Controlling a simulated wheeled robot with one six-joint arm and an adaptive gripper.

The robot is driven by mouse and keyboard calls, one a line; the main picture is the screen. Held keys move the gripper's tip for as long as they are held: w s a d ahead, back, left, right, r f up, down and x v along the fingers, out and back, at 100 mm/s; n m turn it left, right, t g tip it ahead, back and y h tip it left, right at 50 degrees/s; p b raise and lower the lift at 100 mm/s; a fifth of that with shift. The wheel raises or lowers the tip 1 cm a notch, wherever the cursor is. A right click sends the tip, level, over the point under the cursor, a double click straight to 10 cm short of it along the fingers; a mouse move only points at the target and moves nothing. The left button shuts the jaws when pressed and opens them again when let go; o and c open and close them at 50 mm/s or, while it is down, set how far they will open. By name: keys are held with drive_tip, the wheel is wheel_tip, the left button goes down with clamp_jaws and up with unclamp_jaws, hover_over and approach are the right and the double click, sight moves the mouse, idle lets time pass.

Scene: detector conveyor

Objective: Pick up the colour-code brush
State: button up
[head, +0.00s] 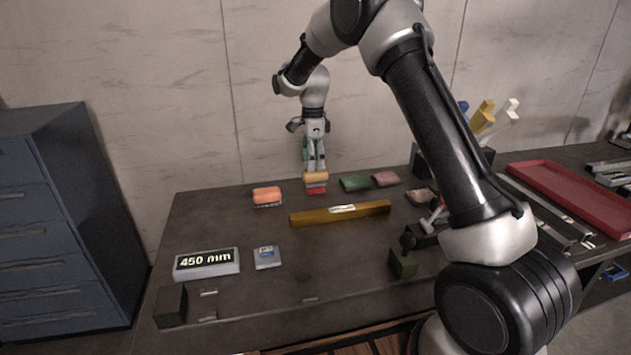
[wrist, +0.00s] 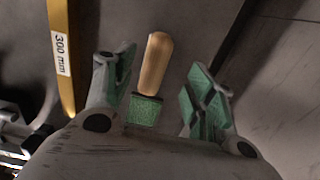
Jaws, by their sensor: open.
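In the wrist view a brush has a rounded tan handle (wrist: 155,64) and a green textured block (wrist: 144,110) at its lower end. It lies between the spread fingers of my gripper (wrist: 160,75), with gaps on both sides. In the head view my gripper (head: 316,166) hangs fingers down at the back of the bench. Directly below it is a small block (head: 316,182) with a tan top, pale band and red lower part. I cannot tell for certain that this is the same brush. My gripper holds nothing.
A yellow bar (head: 370,208) labelled 300 mm lies in front; it also shows in the wrist view (wrist: 64,60). An orange block (head: 267,195) is left, green (head: 355,183) and pink (head: 386,179) pieces right. The wall is close behind.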

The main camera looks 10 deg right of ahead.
sight(315, 181)
drive_tip(key=f, duration=0.7)
drive_tip(key=shift+s+d+f, duration=0.3)
drive_tip(key=shift+f, duration=0.1)
clamp_jaws()
wheel_tip(315, 181, up, 10)
drive_tip(key=shift+r, duration=0.1)
drive_tip(key=c, duration=0.7)
unclamp_jaws()
drive_tip(key=shift+c, duration=1.6)
